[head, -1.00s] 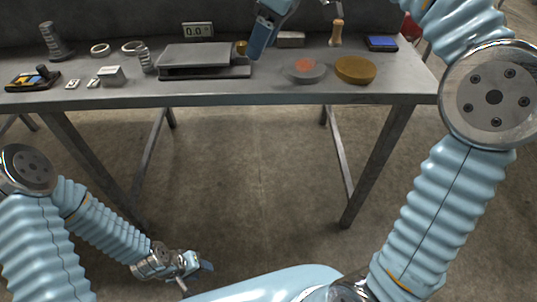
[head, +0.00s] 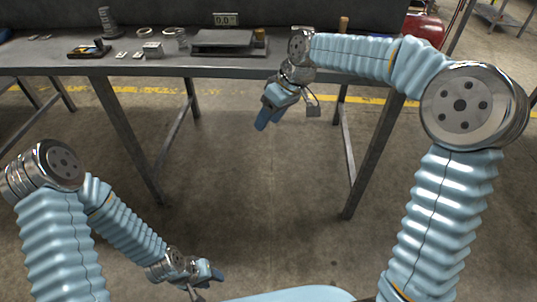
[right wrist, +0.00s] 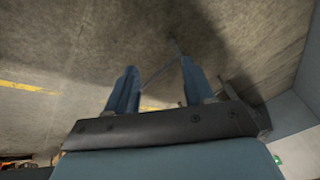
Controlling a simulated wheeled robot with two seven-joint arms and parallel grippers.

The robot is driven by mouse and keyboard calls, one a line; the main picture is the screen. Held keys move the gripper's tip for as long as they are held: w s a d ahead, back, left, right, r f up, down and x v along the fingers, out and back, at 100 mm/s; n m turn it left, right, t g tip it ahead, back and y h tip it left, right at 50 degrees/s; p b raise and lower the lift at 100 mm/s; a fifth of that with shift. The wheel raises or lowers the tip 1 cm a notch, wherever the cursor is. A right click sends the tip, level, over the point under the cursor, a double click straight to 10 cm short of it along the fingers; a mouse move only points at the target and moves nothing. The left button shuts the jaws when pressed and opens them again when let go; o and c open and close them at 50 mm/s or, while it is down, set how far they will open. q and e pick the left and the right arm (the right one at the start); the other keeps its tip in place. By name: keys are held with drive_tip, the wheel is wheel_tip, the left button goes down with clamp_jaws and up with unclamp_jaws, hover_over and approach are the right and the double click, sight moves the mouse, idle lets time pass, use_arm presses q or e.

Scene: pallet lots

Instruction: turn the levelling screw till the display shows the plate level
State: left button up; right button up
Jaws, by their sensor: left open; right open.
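The plate (head: 222,37) is a flat grey slab on a dark base near the back of the bench. A small brass-coloured knob (head: 260,35), which looks like the levelling screw, stands at its right end. The display (head: 226,19) behind the plate seems to read 0.0, but its digits are small. My right gripper (head: 270,109) hangs in front of the bench edge, below and apart from the plate and knob. In the right wrist view its fingers (right wrist: 160,88) are apart with nothing between them. My left gripper (head: 207,282) is low over the floor, open, away from the bench.
The bench (head: 130,70) also holds a dark coiled spring (head: 108,22), a yellow-and-black tool (head: 88,51), a grey block (head: 153,49) and rings. My right arm covers part of the bench's right side. The floor before the bench is clear.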

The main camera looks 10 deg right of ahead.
wheel_tip(320, 180, down, 10)
drive_tip(key=s+a+m, duration=0.1)
drive_tip(key=shift+m, duration=0.3)
drive_tip(key=s+f+m, duration=0.1)
drive_tip(key=s+f, duration=0.2)
drive_tip(key=f, duration=0.3)
drive_tip(key=s+a+f+m, duration=0.1)
drive_tip(key=s+f, duration=0.2)
drive_tip(key=f, duration=0.3)
drive_tip(key=s+f+m, duration=0.2)
drive_tip(key=s+f, duration=0.1)
drive_tip(key=f, duration=0.3)
drive_tip(key=s+f+m, duration=0.1)
drive_tip(key=s+f, duration=0.3)
drive_tip(key=s, duration=0.3)
drive_tip(key=s+f+m+g, duration=0.1)
drive_tip(key=s+f+m, duration=0.1)
drive_tip(key=s+f, duration=0.3)
drive_tip(key=s+d, duration=0.1)
drive_tip(key=s, duration=0.1)
drive_tip(key=shift+s, duration=0.35)
